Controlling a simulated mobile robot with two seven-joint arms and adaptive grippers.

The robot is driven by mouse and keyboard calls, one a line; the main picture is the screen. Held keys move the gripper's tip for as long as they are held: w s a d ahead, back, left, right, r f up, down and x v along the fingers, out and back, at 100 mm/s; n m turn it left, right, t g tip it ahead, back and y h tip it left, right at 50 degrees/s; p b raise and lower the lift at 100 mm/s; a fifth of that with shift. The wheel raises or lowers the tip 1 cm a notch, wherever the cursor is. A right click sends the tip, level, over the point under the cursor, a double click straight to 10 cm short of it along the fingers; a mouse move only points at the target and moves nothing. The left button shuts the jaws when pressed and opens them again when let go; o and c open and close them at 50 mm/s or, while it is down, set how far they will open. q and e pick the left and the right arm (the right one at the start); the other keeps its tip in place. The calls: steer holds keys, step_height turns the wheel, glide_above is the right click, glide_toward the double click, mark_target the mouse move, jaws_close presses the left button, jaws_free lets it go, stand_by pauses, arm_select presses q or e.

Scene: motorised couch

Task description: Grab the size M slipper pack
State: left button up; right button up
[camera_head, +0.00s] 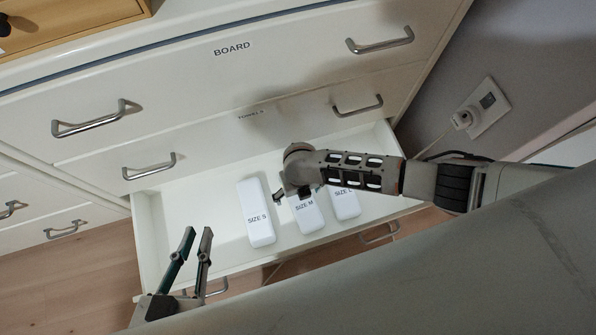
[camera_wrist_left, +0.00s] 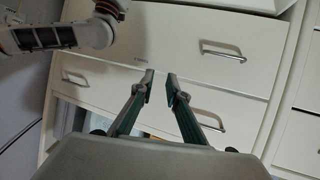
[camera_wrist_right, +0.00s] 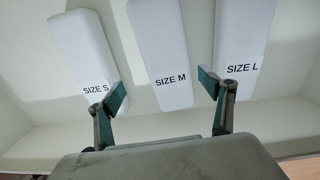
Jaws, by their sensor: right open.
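The white size M slipper pack (camera_head: 307,219) lies in the open drawer, between the size S pack (camera_head: 256,210) and the size L pack (camera_head: 346,203). My right arm hides its far end in the head view. In the right wrist view the size M pack (camera_wrist_right: 164,55) lies ahead of and between the fingertips of my right gripper (camera_wrist_right: 166,91). That gripper is open and empty. My left gripper (camera_head: 199,232) is open and empty near the drawer's front left corner, away from the packs. It also shows in the left wrist view (camera_wrist_left: 159,84).
The white drawer (camera_head: 212,205) is pulled out below closed drawers with metal handles (camera_head: 149,168). Its floor is clear left of the packs. A wall socket (camera_head: 487,108) is at the right. A wooden box (camera_head: 75,22) sits on top at the upper left.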

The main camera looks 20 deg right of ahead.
mark_target(308, 216)
steer(key=shift+w+d+f+n, duration=0.15)
steer(key=shift+d+f+n, duration=0.15)
steer(key=shift+d+f, duration=0.1)
steer(key=shift+d+f+b, duration=0.1)
steer(key=shift+f+b, duration=0.2)
step_height(308, 216, down, 3)
steer(key=shift+r+b, duration=0.2)
steer(key=shift+b, duration=0.45)
steer(key=f+b, duration=0.2)
steer(key=f, duration=0.1)
steer(key=shift+s+d+f, duration=0.1)
steer(key=shift+s+f, duration=0.2)
steer(key=shift+s, duration=0.05)
steer(key=shift+w+f+b, duration=0.15)
steer(key=shift+f+b, duration=0.15)
steer(key=shift+f, duration=0.05)
steer(key=shift+w, duration=0.15)
steer(key=shift+w+r, duration=0.1)
steer(key=shift+w, duration=0.1)
arm_select(q)
steer(key=d+n, duration=0.1)
steer(key=s+d+f+n, duration=0.1)
steer(key=d+n, duration=0.1)
steer(key=s+d+n+h, duration=0.1)
steer(key=d+n, duration=0.1)
steer(key=shift+d+f, duration=0.15)
steer(key=shift+d, duration=0.05)
arm_select(e)
steer(key=c, duration=1.3)
